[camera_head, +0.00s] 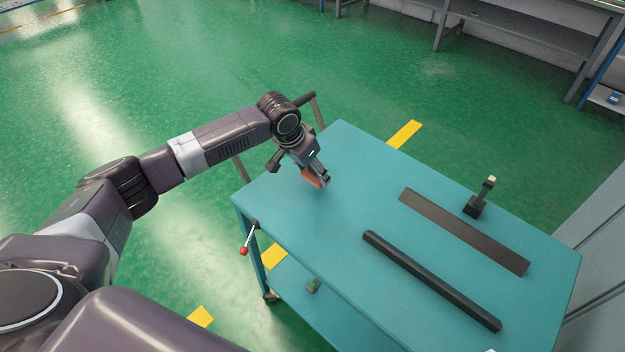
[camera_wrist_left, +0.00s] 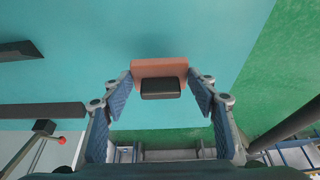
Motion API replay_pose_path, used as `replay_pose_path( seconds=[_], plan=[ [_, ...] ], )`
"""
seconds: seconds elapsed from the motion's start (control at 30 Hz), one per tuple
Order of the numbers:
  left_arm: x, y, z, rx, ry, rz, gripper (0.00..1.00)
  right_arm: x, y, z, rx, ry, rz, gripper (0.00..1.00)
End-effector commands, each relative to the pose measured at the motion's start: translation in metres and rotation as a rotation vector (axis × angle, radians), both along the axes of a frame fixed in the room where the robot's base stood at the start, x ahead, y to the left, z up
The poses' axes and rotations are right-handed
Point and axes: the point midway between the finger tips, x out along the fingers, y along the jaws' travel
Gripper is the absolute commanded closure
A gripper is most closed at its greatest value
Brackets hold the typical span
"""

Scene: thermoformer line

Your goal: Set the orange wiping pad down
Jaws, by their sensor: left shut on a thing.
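The orange wiping pad (camera_head: 312,178) is in my left gripper (camera_head: 322,178), over the far left part of the teal cart top (camera_head: 350,165). In the left wrist view the pad (camera_wrist_left: 158,69) has a black grip block (camera_wrist_left: 160,88) on it, and the two blue-lined fingers of the gripper (camera_wrist_left: 160,90) close on its sides. The pad is at or just above the cart top; I cannot tell whether it touches. My right gripper is not in view.
A flat dark strip (camera_head: 462,230) and a long black bar (camera_head: 430,280) lie on the cart top. A small black stand (camera_head: 475,206) is near its far right edge. A red-knobbed lever (camera_head: 248,240) sticks out at the left edge. The cart top around the pad is clear.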

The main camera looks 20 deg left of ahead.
Motion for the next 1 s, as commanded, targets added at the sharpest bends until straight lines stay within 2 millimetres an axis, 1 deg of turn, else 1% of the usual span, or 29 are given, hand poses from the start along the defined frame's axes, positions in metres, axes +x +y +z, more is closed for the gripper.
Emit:
replay_pose_path(
  seconds=[0.2,0.3,0.53,0.57,0.7,1.0],
  plan=[
    [-0.001,0.000,-0.031,0.001,0.002,0.000,0.66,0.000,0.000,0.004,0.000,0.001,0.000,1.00],
    [0.000,0.000,-0.041,0.001,0.001,0.000,0.66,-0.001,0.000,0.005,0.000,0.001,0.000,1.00],
    [0.000,0.000,-0.043,0.000,0.000,-0.001,0.66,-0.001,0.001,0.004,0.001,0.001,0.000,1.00],
    [-0.001,0.000,-0.043,0.001,0.001,-0.001,0.44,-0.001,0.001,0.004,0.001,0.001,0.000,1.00],
    [0.000,0.000,-0.043,0.001,0.001,-0.001,0.29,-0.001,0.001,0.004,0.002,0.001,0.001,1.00],
    [0.000,0.000,-0.042,0.000,0.000,-0.001,0.29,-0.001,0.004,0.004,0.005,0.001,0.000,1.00]
  ],
)
